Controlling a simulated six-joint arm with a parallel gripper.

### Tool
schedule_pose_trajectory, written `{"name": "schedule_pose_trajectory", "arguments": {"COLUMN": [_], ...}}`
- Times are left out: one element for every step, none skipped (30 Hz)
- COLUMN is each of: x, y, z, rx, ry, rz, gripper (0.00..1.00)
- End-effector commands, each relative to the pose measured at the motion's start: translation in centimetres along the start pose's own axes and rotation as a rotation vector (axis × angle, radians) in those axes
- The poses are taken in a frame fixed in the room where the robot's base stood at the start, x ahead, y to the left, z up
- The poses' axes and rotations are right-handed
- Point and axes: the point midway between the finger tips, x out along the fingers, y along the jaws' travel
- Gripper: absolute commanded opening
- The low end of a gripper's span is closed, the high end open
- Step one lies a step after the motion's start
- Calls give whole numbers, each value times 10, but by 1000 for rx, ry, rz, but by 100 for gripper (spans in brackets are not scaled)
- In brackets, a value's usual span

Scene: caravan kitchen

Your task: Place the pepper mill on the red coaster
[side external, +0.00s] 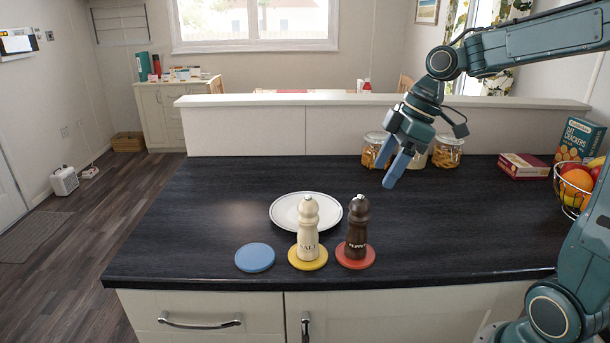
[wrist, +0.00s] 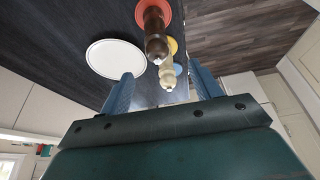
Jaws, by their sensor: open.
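The dark brown pepper mill (side external: 357,228) stands upright on the red coaster (side external: 355,262) near the counter's front edge. The wrist view also shows the pepper mill (wrist: 155,34) and part of the red coaster (wrist: 166,8). My gripper (side external: 396,168) is open and empty, raised above the counter, behind and to the right of the pepper mill and apart from it. Its two blue fingers (wrist: 163,90) show in the wrist view with nothing held between them.
A cream salt mill (side external: 308,228) stands on a yellow coaster (side external: 308,263) just left of the pepper mill. A blue coaster (side external: 255,257) is bare. A white plate (side external: 285,210) lies behind. Jars (side external: 447,152), a red box (side external: 522,166) and a fruit basket (side external: 573,190) stand at the right.

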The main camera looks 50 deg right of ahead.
Motion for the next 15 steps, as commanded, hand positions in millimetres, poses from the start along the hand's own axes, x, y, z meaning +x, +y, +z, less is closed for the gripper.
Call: {"name": "schedule_pose_trajectory", "arguments": {"x": [-2, -3, -5, -6, -7, -10, -11, -13, -14, -16, -18, -19, -21, -22, -23], "y": [-6, -10, -16, -20, -26, -33, -39, -45, -53, -59, -66, -73, -79, -85, -92], "z": [-1, -2, -2, -2, -2, -2, -2, -1, 0, 1, 3, 6, 8, 10, 14], "rx": [13, 24, 42, 57, 75, 99, 118, 140, 169, 192, 215, 247, 270, 294, 326], "ry": [-2, -5, -8, -10, -13, -15, -16, -17, -18, -17, -17, -15, -12, -9, -5], "rz": [11, 16, 27, 35, 44, 58, 69, 81, 96, 109, 121, 137, 149, 161, 177], "gripper": [63, 63, 63, 63, 63, 63, 63, 63, 63, 63, 63, 63, 63, 63, 63]}}
